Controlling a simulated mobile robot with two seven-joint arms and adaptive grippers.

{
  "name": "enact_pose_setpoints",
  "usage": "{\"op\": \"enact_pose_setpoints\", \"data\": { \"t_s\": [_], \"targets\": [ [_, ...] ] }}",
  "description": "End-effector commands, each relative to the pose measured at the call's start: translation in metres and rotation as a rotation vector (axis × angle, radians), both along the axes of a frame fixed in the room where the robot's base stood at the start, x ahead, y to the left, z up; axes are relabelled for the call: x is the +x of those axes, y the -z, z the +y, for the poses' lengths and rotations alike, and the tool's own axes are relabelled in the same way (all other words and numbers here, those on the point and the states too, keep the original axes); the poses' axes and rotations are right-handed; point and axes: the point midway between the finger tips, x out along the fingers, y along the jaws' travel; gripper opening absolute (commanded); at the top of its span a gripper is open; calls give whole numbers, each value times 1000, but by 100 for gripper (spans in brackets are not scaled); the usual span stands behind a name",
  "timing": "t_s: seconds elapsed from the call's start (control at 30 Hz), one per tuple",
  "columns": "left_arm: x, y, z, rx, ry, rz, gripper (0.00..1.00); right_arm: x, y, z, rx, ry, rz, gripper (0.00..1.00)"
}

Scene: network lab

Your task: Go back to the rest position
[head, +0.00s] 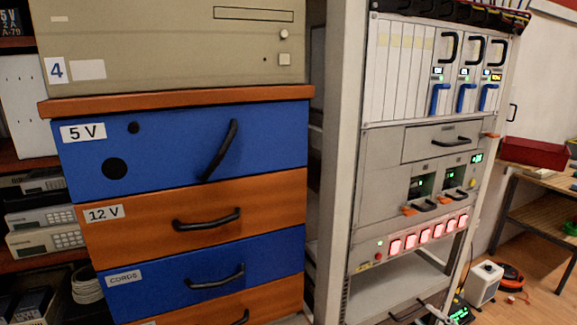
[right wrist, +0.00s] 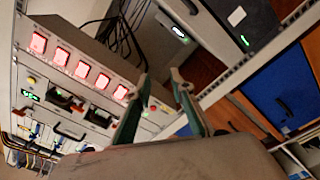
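My right gripper shows in the right wrist view (right wrist: 160,77), its two fingers apart with nothing between them. It points toward the equipment rack, which shows its red-lit switches (right wrist: 80,62) at the left. In the head view only a small part of what seems to be this gripper (head: 436,311) shows at the bottom edge, low in front of the rack (head: 345,160). My left gripper is not in either view.
A drawer cabinet (head: 270,138) with blue and orange drawers stands at the left, a beige instrument (head: 150,40) on top. The rack holds modules with blue handles (head: 440,98). A red box (head: 535,152) sits on a wooden bench at the right, with open floor (head: 535,295) below.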

Motion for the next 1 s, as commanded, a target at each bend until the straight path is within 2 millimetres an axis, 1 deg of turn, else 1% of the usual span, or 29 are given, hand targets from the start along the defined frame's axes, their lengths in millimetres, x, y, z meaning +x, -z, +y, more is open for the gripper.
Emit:
{"op": "enact_pose_setpoints", "data": {
  "t_s": [0.03,0.07,0.1,0.17,0.2,0.27,0.3,0.4,0.5,0.63,1.0],
  "targets": [
    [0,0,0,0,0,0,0,-19,29,20,68,44,74,23],
    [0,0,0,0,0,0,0,-30,44,30,104,70,117,23],
    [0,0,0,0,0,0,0,-44,64,42,150,105,178,23],
    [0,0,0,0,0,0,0,-68,91,61,214,157,271,23],
    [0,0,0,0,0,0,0,-85,108,74,256,190,336,23],
    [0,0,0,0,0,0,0,-111,131,94,313,235,431,23],
    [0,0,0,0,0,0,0,-128,144,106,347,261,491,23],
    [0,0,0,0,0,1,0,-166,168,133,417,315,627,23],
    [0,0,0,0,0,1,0,-194,182,154,466,348,724,23],
    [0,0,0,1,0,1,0,-213,190,168,496,368,792,23],
    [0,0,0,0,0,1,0,-216,191,170,500,371,800,23]
  ]
}}
